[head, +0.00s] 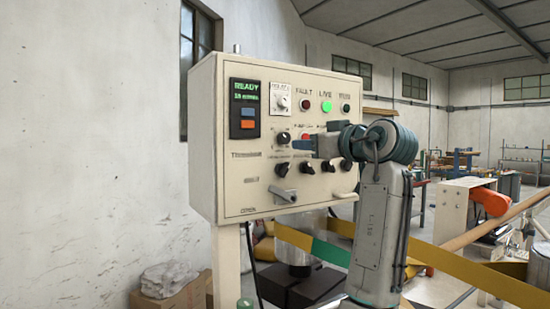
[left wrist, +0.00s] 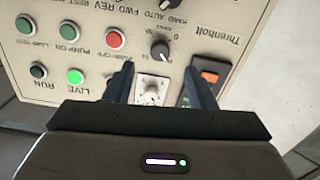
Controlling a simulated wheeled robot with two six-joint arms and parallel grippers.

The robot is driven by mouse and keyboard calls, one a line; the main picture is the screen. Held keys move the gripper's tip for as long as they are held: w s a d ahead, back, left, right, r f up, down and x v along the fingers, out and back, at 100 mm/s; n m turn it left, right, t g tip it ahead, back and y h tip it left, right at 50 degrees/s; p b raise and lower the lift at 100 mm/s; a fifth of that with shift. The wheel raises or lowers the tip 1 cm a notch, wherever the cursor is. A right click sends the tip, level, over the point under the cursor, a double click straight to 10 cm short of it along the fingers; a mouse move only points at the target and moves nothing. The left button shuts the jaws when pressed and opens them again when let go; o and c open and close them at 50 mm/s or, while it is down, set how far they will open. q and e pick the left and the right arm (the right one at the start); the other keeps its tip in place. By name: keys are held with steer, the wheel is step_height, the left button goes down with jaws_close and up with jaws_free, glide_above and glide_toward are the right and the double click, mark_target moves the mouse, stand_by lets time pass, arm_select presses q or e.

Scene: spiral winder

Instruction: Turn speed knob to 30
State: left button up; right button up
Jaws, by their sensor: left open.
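A cream control panel (head: 240,190) carries several knobs, buttons and lamps. A white dial with a pale knob (head: 281,101) sits at its upper middle; its label is too blurred to read, so I cannot confirm it is the speed knob. A black knob (head: 284,137) sits just below it. My left gripper (head: 303,145) is in front of the panel's middle. In the left wrist view, where the panel is upside down, my left gripper (left wrist: 158,78) is open, with the white dial (left wrist: 152,88) showing between its fingers. The black knob (left wrist: 160,49) lies beyond the fingertips. Contact cannot be told.
A display (head: 245,108) reads READY, with a blurred smaller line below. A row of black knobs and a grey lever (head: 284,195) lie lower on the panel. A yellow band (head: 470,278) crosses the lower right.

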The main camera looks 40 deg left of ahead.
mark_target(286, 139)
arm_select(q)
steer(key=p+x, duration=0.1)
steer(key=x, duration=0.1)
steer(key=p+x, duration=0.1)
steer(key=x, duration=0.1)
steer(key=r+p+x, duration=0.1)
steer(key=x, duration=0.1)
steer(key=shift+s+a, duration=0.15)
steer(key=shift+a, duration=0.1)
steer(key=shift+p+x, duration=0.4)
steer(key=shift+x, duration=0.7)
steer(key=shift+a, duration=0.3)
steer(key=c, duration=1)
arm_select(e)
steer(key=s+d+r, duration=0.2)
steer(key=r, duration=0.1)
steer(key=shift+d+r, duration=0.1)
steer(key=shift+d, duration=0.25)
